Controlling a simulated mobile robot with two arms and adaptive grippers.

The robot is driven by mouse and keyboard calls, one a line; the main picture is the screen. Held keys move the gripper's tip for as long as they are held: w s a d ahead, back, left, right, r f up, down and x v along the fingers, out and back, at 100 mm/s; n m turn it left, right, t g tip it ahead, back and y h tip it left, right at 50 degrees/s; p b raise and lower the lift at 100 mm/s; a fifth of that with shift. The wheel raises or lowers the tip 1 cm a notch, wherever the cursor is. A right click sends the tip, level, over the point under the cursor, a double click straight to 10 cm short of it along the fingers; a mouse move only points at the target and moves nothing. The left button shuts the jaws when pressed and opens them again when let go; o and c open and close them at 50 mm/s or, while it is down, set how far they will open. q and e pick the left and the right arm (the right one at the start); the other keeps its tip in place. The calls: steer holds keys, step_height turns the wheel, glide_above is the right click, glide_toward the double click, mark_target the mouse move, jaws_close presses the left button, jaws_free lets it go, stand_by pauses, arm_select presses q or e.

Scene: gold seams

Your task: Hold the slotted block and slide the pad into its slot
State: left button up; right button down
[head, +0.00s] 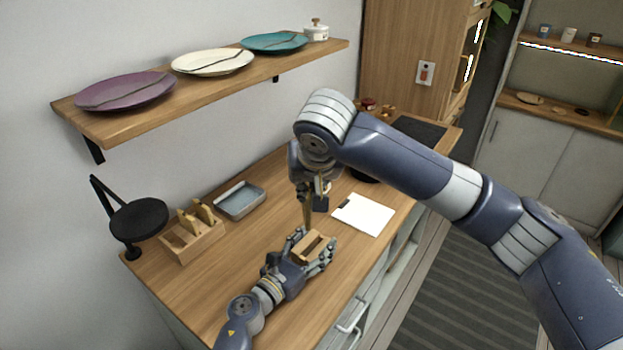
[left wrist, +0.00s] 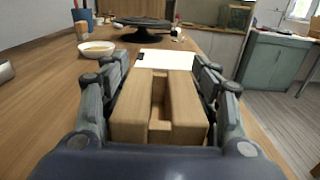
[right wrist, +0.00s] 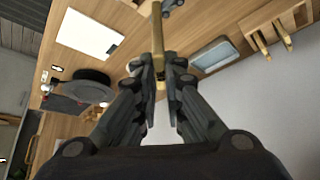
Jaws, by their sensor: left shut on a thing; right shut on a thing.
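The slotted block (head: 316,240) is light wood. My left gripper (head: 310,250) is shut on it from both sides, low over the counter. In the left wrist view the block (left wrist: 187,112) sits between the fingers with its slot running away from the camera. My right gripper (head: 307,188) is above the block, pointing down, and shut on a narrow tan piece, seemingly the pad (head: 307,213). In the right wrist view the pad (right wrist: 157,35) extends out past the fingertips. Its lower end is close to the block in the head view; I cannot tell if they touch.
A wooden rack (head: 180,250) with tan pieces stands at left, beside a grey tray (head: 240,213). A white board (head: 364,214) lies right of the block. A black round stand (head: 138,220) is at the far left. A shelf (head: 120,125) with plates hangs above.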

mark_target(305, 212)
steer(key=m+h, duration=0.2)
steer(key=m, duration=0.1)
steer(key=shift+a+f+m, duration=0.1)
steer(key=shift+f+m, duration=0.1)
steer(key=shift+m, duration=0.1)
steer(key=m+h, duration=0.1)
steer(key=m, duration=0.1)
steer(key=m+g+h, duration=0.1)
steer(key=m, duration=0.2)
steer(key=shift+w+h, duration=0.15)
steer(key=shift+h, duration=0.15)
steer(key=shift+d+f+m, duration=0.1)
steer(key=shift+d+m, duration=0.1)
steer(key=shift+m, duration=0.1)
steer(key=shift+f, duration=3.3)
steer(key=shift+f, duration=0.35)
steer(key=shift+f, duration=0.3)
steer(key=shift+f, duration=1.7)
steer(key=c, duration=1.6)
jaws_free()
